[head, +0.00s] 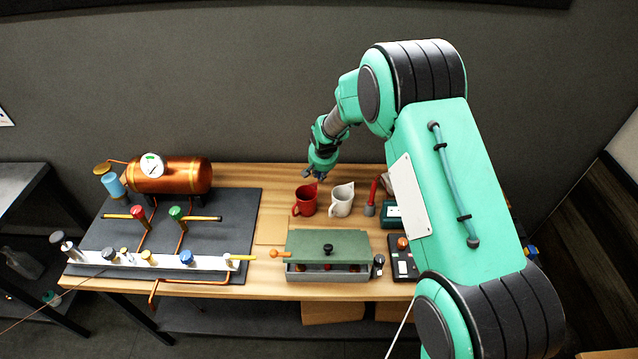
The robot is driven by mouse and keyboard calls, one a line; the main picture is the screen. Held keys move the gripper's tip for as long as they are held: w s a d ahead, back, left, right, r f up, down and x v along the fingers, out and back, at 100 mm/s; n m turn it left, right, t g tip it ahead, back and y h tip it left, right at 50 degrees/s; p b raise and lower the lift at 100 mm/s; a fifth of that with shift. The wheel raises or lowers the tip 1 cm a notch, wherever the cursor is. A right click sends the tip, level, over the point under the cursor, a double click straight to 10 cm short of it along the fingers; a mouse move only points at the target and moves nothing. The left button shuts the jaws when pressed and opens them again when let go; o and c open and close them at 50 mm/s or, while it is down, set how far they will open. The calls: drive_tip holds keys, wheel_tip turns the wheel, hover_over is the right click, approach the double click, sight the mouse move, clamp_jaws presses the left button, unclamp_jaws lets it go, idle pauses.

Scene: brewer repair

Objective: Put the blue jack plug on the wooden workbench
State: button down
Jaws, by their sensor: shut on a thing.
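My gripper (315,175) is at the far edge of the wooden workbench (270,218), just above and behind a red jug (306,200). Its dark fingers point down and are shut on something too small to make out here. I cannot tell whether the thing in the fingers is the blue jack plug. A blue round cap (186,257) sits on the white rail at the front left. Whether it is a jack plug is not clear at this size.
A white jug (342,199) and a red-handled tool (371,198) stand right of the red jug. A green-lidded box (327,247) is in front. A copper boiler (170,176) stands on the dark mat (235,210) at left. Bare wood shows between mat and jugs.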

drive_tip(key=shift+f, duration=0.25)
drive_tip(key=shift+f, duration=1.8)
drive_tip(key=shift+f, duration=0.15)
drive_tip(key=c, duration=1.7)
unclamp_jaws()
drive_tip(key=shift+r, duration=0.2)
drive_tip(key=shift+v, duration=5.95)
drive_tip(key=shift+w, duration=0.1)
